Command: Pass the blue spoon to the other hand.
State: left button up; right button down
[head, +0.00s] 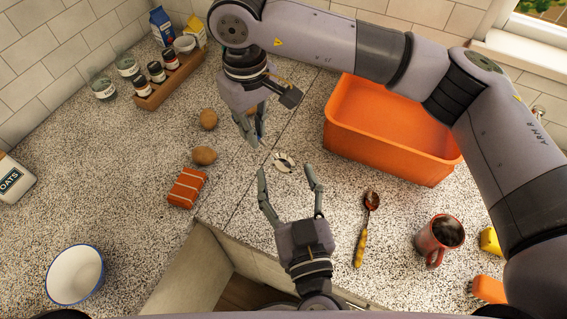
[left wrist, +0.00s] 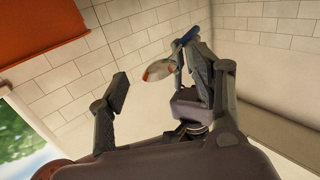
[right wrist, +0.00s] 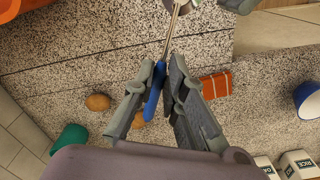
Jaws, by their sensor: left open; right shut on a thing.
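My right gripper (head: 254,138) comes from above and is shut on the blue handle of the blue spoon. In the right wrist view the blue handle (right wrist: 153,101) sits between the fingers (right wrist: 162,75), and its metal shaft and bowl point away from them. In the head view the spoon's metal bowl (head: 285,162) hangs just beyond the fingertips of my left gripper (head: 287,178). My left gripper is open, with its fingers spread and empty. The left wrist view also shows the spoon's bowl (left wrist: 158,71), close to the left fingers but not clasped.
An orange bin (head: 390,150) stands at right. A second spoon with a yellow handle (head: 361,247) and a red mug (head: 438,236) lie nearer. Potatoes (head: 204,155), a red packet (head: 187,187) and a white bowl (head: 75,274) are at left. An open cavity (head: 215,265) lies below the counter edge.

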aim_at(283, 164)
pick_arm(q)
jog(key=shift+x, duration=1.9)
jog(key=shift+c, duration=0.2)
jog(key=shift+d, duration=0.1)
jog(key=c, duration=1.2)
pick_arm(e)
jog(key=shift+s+a, duration=0.1)
pick_arm(q)
jog(key=shift+c, duration=0.2)
pick_arm(e)
jog(key=c, duration=1.7)
grip_release()
pick_arm(q)
grip_shut()
pick_arm(e)
jog(key=shift+o, duration=0.7)
jog(key=shift+r, duration=0.1)
